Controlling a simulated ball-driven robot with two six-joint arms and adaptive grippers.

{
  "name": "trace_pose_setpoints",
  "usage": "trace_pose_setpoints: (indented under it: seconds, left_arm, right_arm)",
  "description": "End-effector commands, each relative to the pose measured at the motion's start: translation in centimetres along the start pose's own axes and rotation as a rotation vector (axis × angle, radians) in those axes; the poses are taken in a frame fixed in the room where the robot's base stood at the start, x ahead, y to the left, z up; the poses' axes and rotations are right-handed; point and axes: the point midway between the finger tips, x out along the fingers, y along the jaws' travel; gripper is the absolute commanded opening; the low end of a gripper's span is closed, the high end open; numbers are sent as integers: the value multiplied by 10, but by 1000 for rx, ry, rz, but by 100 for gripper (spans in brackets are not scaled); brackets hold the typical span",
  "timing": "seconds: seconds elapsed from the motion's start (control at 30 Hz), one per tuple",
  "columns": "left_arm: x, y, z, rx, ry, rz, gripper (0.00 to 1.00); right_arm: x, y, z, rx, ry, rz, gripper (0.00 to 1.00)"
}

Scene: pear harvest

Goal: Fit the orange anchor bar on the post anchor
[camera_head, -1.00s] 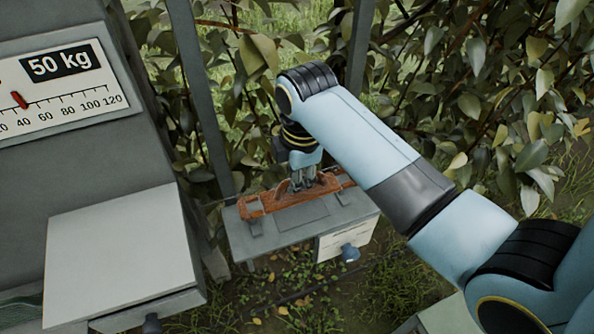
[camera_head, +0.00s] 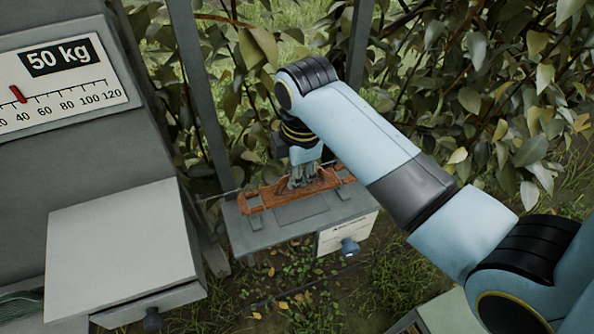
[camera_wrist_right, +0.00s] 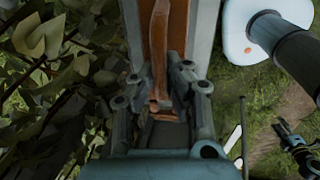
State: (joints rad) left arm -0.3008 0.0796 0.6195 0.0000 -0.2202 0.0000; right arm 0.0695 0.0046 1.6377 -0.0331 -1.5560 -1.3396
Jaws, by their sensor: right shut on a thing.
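The orange anchor bar (camera_head: 270,198), long with a raised middle grip, lies along the back of a grey box top (camera_head: 303,222) in the head view. Dark brackets (camera_head: 243,203) stand near its two ends. I cannot tell whether the bar rests fully in them. My right gripper (camera_head: 303,183) points down and is shut on the middle grip. In the right wrist view the fingers (camera_wrist_right: 161,85) close around the orange bar (camera_wrist_right: 160,40), partly hiding it.
A grey weighing scale with a dial (camera_head: 62,82) stands at the left, with a pale flat-topped box (camera_head: 120,235) in front. Dark posts (camera_head: 199,95) and leafy branches (camera_head: 480,75) are behind. Grass lies below.

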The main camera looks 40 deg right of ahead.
Motion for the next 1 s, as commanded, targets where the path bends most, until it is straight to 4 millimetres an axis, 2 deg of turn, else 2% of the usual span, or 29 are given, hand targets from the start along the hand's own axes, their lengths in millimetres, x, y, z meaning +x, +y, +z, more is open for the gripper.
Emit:
trace_pose_setpoints:
  seconds: [0.47, 1.0]
  left_arm:
    - [0, 0, -2, 0, 3, -1, 40]
    - [6, 0, -1, 0, 2, -1, 40]
  right_arm:
    - [1, 0, 0, 0, 0, 0, 0]
    - [17, -3, 0, 0, 0, 0, 0]
